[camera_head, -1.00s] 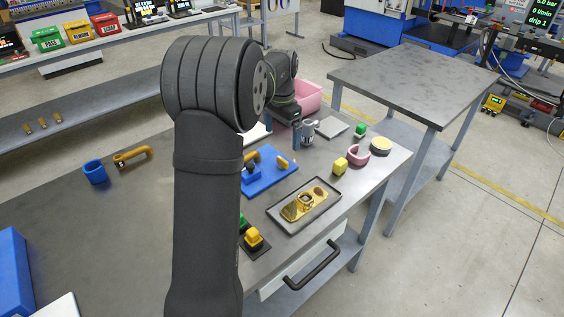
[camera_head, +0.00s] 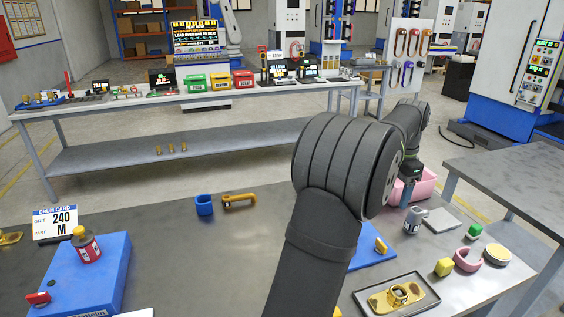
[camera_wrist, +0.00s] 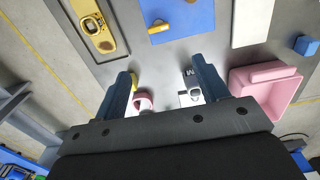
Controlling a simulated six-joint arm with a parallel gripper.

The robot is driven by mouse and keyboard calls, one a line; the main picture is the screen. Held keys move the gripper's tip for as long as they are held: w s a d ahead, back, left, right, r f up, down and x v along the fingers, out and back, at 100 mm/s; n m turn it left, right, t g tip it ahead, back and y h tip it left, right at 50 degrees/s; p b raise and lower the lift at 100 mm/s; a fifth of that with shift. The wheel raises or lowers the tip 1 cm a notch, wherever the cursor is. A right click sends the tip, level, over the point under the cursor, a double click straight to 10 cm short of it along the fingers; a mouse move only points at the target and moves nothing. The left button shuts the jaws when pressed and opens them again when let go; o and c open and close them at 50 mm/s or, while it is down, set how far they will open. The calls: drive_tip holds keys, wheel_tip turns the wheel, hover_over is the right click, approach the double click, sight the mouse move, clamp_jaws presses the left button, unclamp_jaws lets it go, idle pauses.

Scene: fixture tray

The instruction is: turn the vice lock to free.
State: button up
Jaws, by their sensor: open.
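A blue plate (camera_head: 374,251) with a yellow handle (camera_head: 381,245) lies on the bench, partly hidden behind my arm. It looks like the vice, but I cannot read its lock position. In the wrist view the blue plate (camera_wrist: 190,18) and yellow handle (camera_wrist: 158,27) are at the top. A dark tray (camera_head: 428,306) holds a gold fixture (camera_head: 397,295) and lies in front of the plate. It shows at upper left in the wrist view. My gripper (camera_wrist: 158,73) is open and empty above the bench, beyond the plate, with its fingers apart.
A pink bin (camera_head: 425,186) stands by my gripper.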

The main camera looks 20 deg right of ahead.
sight(382, 243)
drive_tip(key=c, duration=0.7)
drive_tip(key=shift+o, duration=0.2)
drive_tip(key=f+n, duration=1.7)
drive_tip(key=n, duration=0.1)
drive_tip(key=shift+s+f, duration=0.2)
drive_tip(key=shift+f, duration=0.2)
clamp_jaws()
